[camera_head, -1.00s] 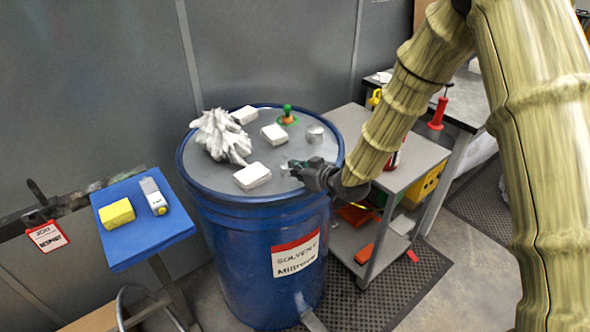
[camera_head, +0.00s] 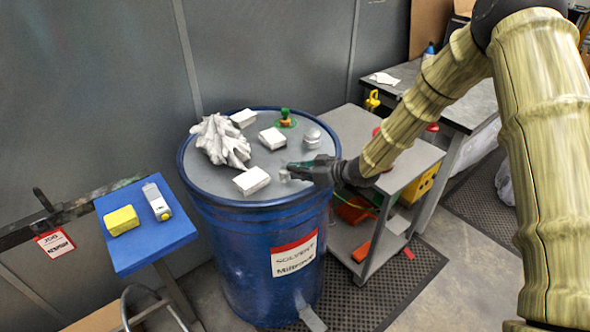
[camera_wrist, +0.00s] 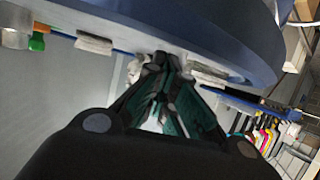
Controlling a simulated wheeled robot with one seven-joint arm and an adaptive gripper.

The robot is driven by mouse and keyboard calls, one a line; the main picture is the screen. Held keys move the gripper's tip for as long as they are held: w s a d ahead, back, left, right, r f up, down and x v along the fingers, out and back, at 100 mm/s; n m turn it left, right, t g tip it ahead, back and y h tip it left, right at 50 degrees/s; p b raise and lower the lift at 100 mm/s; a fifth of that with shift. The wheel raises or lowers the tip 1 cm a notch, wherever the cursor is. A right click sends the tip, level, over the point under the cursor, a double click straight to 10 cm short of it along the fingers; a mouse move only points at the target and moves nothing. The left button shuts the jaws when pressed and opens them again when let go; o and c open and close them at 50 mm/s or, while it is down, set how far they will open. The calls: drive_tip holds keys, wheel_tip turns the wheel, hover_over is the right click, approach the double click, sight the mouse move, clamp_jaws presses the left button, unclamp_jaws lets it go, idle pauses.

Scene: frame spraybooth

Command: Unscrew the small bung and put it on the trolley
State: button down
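The blue drum (camera_head: 255,245) stands in the middle with a flat grey lid (camera_head: 215,177). The small bung (camera_head: 285,176) is a small light-grey piece at the lid's near right part. My gripper (camera_head: 292,171) reaches in low from the right, its fingertips at the bung. In the wrist view my gripper's fingers (camera_wrist: 163,66) converge almost together and seem closed on the bung, which they hide there. Whether the bung is still in its hole or lifted is unclear. The grey trolley (camera_head: 408,172) stands right of the drum, its top partly behind my arm.
On the lid are a crumpled white rag (camera_head: 221,141), several white blocks, a green-and-orange fitting (camera_head: 285,119) and a larger silver cap (camera_head: 312,138). A blue stand (camera_head: 150,245) at left holds a yellow sponge (camera_head: 121,220) and a grey-white device (camera_head: 156,200).

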drive_tip(key=shift+f, duration=0.15)
drive_tip(key=shift+w+n+g+y+p, duration=0.15)
drive_tip(key=shift+n+g+y+p, duration=0.2)
drive_tip(key=shift+p, duration=0.35)
drive_tip(key=n+g, duration=0.1)
drive_tip(key=w+n+g+y+p, duration=0.1)
drive_tip(key=n+g, duration=0.1)
drive_tip(key=shift+d+f+g, duration=0.1)
drive_tip(key=shift+g, duration=0.15)
drive_tip(key=shift+w+n+g, duration=0.1)
drive_tip(key=shift+n+g, duration=0.35)
drive_tip(key=shift+g, duration=0.05)
drive_tip(key=c, duration=1.3)
unclamp_jaws()
drive_tip(key=shift+c, duration=0.2)
